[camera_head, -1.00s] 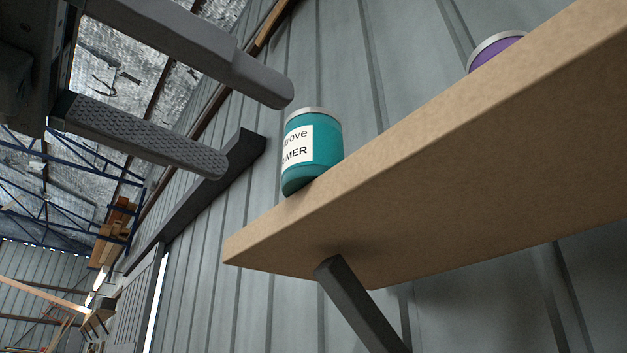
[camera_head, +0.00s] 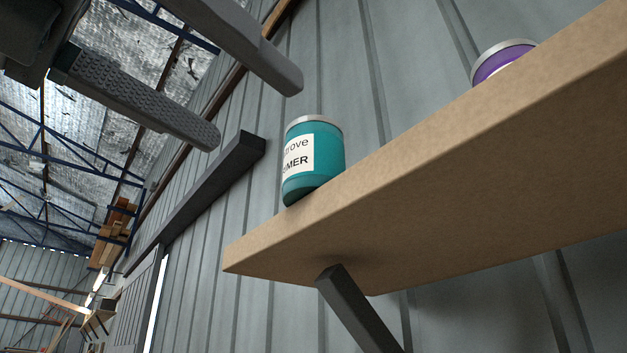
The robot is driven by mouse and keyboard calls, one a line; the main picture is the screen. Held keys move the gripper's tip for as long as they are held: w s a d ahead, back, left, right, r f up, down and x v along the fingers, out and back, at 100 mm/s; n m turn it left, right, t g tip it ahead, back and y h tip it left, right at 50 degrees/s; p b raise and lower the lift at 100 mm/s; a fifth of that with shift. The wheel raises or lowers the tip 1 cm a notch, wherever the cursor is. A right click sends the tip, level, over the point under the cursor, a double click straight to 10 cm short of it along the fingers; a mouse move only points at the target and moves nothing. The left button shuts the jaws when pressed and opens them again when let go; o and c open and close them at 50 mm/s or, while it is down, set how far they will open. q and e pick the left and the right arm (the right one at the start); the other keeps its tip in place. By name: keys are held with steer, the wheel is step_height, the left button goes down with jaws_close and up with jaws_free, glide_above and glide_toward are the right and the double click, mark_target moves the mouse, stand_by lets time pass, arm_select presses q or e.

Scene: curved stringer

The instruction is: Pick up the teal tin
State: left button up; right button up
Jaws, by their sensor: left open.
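The teal tin (camera_head: 327,160) stands upright on the wooden shelf (camera_head: 430,190), close to the shelf's left end. It has a silver lid and a white label with dark lettering, partly turned away. My left gripper (camera_head: 252,115) comes in from the upper left. Its two grey fingers are apart, with nothing between them. The fingertips are up and to the left of the tin and look apart from it. My right gripper is out of view.
A purple tin (camera_head: 497,62) with a silver lid stands farther right on the shelf, partly hidden by the shelf's edge. A dark bracket (camera_head: 358,310) holds the shelf from below. A grey ribbed wall (camera_head: 400,60) rises behind.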

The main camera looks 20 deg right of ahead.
mark_target(296, 145)
arm_select(q)
steer(key=p+x, duration=0.1)
steer(key=x, duration=0.4)
steer(key=shift+d+r+p, duration=0.1)
steer(key=shift+r+p, duration=0.05)
steer(key=shift+p, duration=0.2)
steer(key=p+x, duration=0.1)
steer(key=x, duration=0.3)
steer(key=shift+w+d, duration=0.1)
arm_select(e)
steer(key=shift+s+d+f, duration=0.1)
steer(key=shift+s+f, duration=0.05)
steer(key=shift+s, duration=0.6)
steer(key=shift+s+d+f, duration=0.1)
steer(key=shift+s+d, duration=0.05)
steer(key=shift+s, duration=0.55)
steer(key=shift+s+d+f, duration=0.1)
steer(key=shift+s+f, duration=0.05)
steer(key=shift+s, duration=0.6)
arm_select(q)
steer(key=shift+p, duration=0.3)
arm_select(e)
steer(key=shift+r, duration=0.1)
